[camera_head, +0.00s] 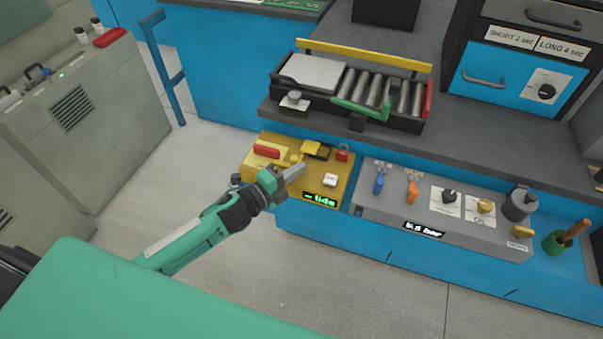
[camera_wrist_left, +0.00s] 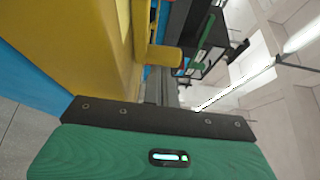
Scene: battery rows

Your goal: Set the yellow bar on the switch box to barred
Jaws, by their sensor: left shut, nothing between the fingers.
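The yellow switch box (camera_head: 250,186) sits on the lower ledge, left of the grey panel. It has a red handle (camera_head: 266,151), a yellow flap (camera_head: 313,148), a red padlock (camera_head: 342,153), a white switch (camera_head: 330,180) and a green-lit display (camera_head: 320,199). A small yellow part (camera_head: 296,159) shows just behind my left gripper; I cannot tell surely whether it is the bar. My left gripper (camera_head: 299,169) is shut and empty, over the box top. In the left wrist view a yellow peg-like part (camera_wrist_left: 163,55) stands close beyond the fingers; contact is unclear. My right gripper is out of view.
The grey panel (camera_head: 385,214) with levers and knobs stands right of the box. A roller conveyor (camera_head: 350,92) sits on the dark counter above and behind. A grey cabinet (camera_head: 90,140) stands at left. The floor between is clear.

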